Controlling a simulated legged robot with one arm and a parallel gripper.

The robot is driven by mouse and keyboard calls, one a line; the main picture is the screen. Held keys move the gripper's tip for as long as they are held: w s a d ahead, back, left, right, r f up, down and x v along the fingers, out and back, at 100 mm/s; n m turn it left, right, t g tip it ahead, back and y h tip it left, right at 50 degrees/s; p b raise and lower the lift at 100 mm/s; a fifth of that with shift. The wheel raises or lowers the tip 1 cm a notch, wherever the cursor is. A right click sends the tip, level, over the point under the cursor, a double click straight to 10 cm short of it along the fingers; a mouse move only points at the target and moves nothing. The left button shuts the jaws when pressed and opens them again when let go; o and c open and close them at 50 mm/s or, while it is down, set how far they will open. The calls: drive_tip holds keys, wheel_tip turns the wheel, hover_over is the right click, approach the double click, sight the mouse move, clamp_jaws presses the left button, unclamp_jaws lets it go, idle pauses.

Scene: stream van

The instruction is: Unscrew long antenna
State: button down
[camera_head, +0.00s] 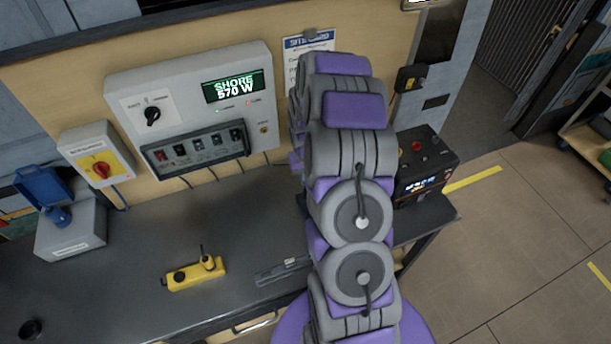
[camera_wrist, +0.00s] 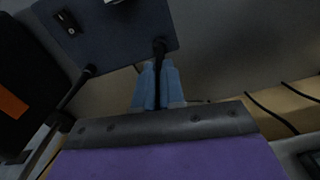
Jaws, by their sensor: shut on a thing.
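My gripper (camera_wrist: 158,72) has two blue fingers that show in the wrist view. They are shut around a thin black antenna (camera_wrist: 160,46), close to where it joins the edge of a blue-grey box (camera_wrist: 118,30) with a rocker switch. A second black antenna (camera_wrist: 72,92) runs from the same box's left corner down to the lower left, apart from my fingers. The far end of the held antenna is hidden, so I cannot tell which one is longer. In the head view my arm hides my gripper, the box and both antennas.
A grey panel (camera_head: 122,82) reading SHORE 570 W stands at the back of the dark bench (camera_head: 135,265). A yellow device (camera_head: 190,278) lies in front of it. A black box (camera_head: 421,165) with a red button stands right of my arm. Cables (camera_wrist: 270,112) hang at right in the wrist view.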

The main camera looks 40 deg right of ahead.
drive_tip(key=shift+n, duration=1)
drive_tip(key=c, duration=1.3)
unclamp_jaws()
drive_tip(key=m, duration=0.3)
drive_tip(key=shift+m, duration=0.5)
drive_tip(key=m, duration=0.4)
